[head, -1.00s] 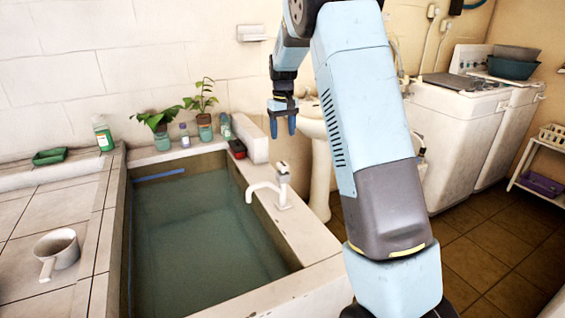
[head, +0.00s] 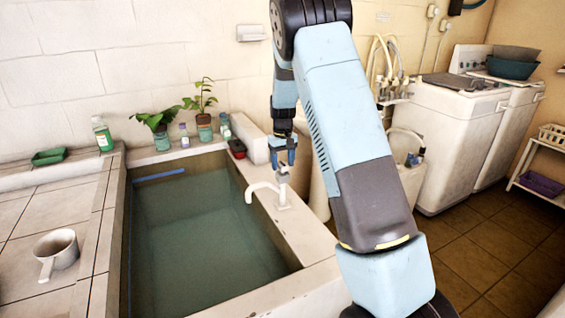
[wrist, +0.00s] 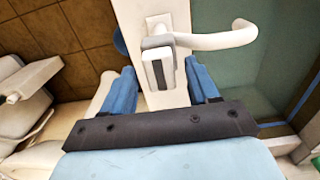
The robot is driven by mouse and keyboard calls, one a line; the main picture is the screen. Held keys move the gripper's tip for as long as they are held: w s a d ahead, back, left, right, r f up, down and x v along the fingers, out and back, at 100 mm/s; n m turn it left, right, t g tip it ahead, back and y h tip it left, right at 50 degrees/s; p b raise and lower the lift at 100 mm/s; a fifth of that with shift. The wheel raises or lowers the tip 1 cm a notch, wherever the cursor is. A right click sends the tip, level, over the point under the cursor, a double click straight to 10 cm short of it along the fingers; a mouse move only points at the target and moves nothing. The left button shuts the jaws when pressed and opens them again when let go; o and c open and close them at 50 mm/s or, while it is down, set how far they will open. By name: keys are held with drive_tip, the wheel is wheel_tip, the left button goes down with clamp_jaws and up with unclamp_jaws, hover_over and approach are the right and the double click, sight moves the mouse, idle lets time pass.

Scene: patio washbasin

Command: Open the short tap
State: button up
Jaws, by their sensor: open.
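The short tap (head: 264,191) is white, with a curved spout, and stands on the right rim of the water-filled basin. In the wrist view its spout (wrist: 222,38) reaches to the right, and its handle (wrist: 157,72), white with a dark stripe, faces the camera. My gripper (head: 283,158) points down just above the tap handle. In the wrist view my gripper (wrist: 161,72) is open and empty, its blue fingers apart on either side of the handle. A gap shows on each side; I cannot tell how deep the handle sits between the fingers.
The basin (head: 118,215) holds greenish water. A dark red-and-black item (head: 237,148) sits on its rim behind the tap. Potted plants (head: 204,126) and bottles line the back ledge. A white dipper (head: 57,252) lies on the left tiles. A washing machine (head: 445,150) stands at right.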

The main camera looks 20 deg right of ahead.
drive_tip(key=c, duration=1)
drive_tip(key=shift+c, duration=0.2)
drive_tip(key=shift+n, duration=0.4)
drive_tip(key=n, duration=0.8)
drive_tip(key=shift+d+n, duration=0.1)
drive_tip(key=shift+n, duration=0.2)
drive_tip(key=n, duration=0.4)
drive_tip(key=shift+n, duration=2.2)
